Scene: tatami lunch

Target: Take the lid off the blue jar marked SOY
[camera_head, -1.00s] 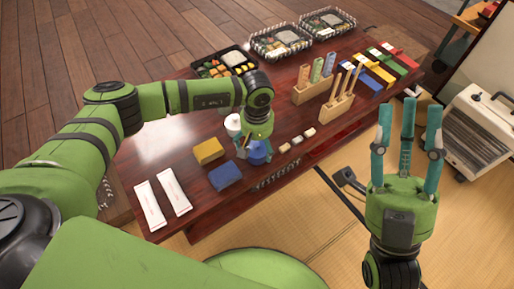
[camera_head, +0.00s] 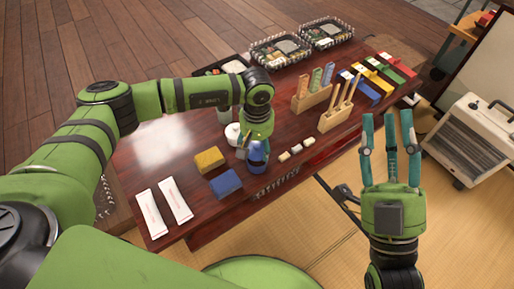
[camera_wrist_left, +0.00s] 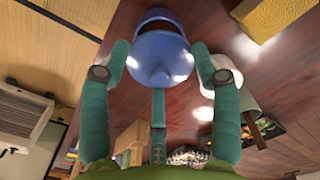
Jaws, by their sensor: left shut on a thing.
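The blue jar (camera_head: 258,160) stands at the table's near edge, beside a white jar (camera_head: 233,133). My left gripper (camera_head: 257,143) is directly above the blue jar, fingers down. In the left wrist view, its fingers (camera_wrist_left: 158,72) are shut on the jar's blue lid (camera_wrist_left: 155,62), with more blue of the jar (camera_wrist_left: 162,22) beyond it. The SOY mark is not readable. My right gripper (camera_head: 391,135) is open and empty, fingers up, off the table's right front side.
A yellow block (camera_head: 209,160) and a blue block (camera_head: 225,184) lie left of the jar. Small pale pieces (camera_head: 296,149) lie to its right. A wooden stand with sticks (camera_head: 338,116) is farther right. Two white packets (camera_head: 163,206) lie at the near left.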

